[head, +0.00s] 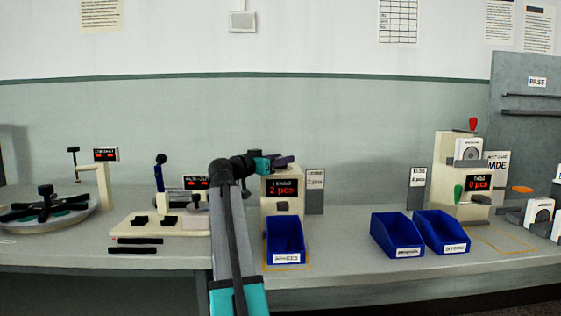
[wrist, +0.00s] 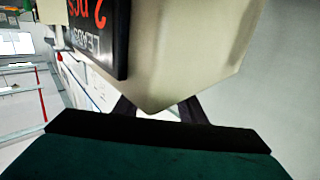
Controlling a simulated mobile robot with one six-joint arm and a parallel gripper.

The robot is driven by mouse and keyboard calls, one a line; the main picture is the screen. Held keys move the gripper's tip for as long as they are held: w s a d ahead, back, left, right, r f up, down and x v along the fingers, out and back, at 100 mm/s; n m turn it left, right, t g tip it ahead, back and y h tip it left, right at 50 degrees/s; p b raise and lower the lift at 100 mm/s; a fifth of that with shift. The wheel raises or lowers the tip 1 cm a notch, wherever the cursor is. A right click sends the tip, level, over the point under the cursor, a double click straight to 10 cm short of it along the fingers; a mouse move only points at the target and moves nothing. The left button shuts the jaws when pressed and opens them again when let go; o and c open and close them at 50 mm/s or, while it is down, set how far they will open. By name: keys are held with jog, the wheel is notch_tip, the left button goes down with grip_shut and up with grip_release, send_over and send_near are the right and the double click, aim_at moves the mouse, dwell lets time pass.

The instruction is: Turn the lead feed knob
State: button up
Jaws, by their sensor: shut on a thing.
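The lead feeder is a cream box (head: 282,206) with a dark display (head: 283,188) that reads 2 pcs in red. In the wrist view its cream body (wrist: 190,50) fills the middle, and the display (wrist: 100,35) appears upside down at upper left. My gripper (head: 284,160) is at the top of this box. In the wrist view its two dark fingers (wrist: 157,112) reach behind the edge of the body, and their tips are hidden. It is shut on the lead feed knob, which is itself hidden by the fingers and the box.
A blue bin (head: 285,252) stands below the feeder's front. Two more blue bins (head: 397,249) stand to the right, before another cream machine (head: 447,160). A cream fixture (head: 165,224) lies left of my arm. Bare bench (head: 345,262) lies between the bins.

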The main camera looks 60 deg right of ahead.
jog(key=shift+f, duration=0.1)
jog(key=o, duration=1.1)
jog(key=shift+c, duration=0.2)
jog(key=shift+a, duration=0.1)
jog(key=w+a+p, duration=0.2)
jog(key=a+p, duration=0.1)
jog(key=a, duration=1)
jog(key=shift+a, duration=0.3)
jog(key=shift+r, duration=0.2)
